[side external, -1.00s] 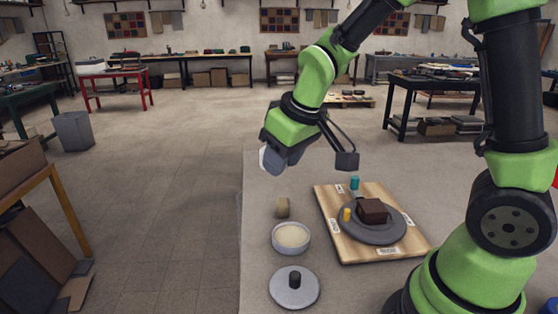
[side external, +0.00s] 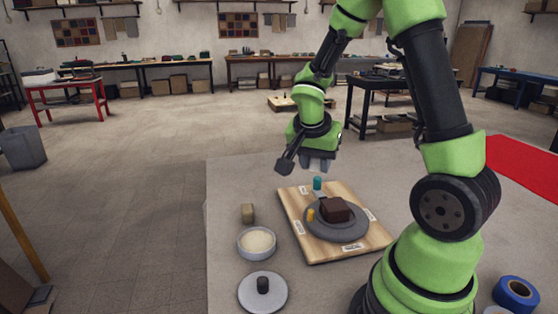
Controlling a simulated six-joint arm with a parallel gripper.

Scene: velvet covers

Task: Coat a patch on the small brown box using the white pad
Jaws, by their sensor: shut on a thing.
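The small brown box (side external: 334,209) sits on a round grey plate (side external: 350,233), which rests on a wooden board (side external: 290,210). My gripper (side external: 317,164) is in the air at the board's far side, above and slightly left of the box in the picture, apart from it. It points down and is shut on a pale thing between the fingertips. I take this for the white pad, but its outline blends with the fingers. A black bracket (side external: 285,166) sticks out from the wrist to the left.
A yellow peg (side external: 310,215) stands beside the box and a teal peg (side external: 317,183) at the board's back edge. Left are a tan block (side external: 248,213), a dish of cream-coloured stuff (side external: 257,243) and a grey lid (side external: 263,291). Blue tape (side external: 516,293) lies front right.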

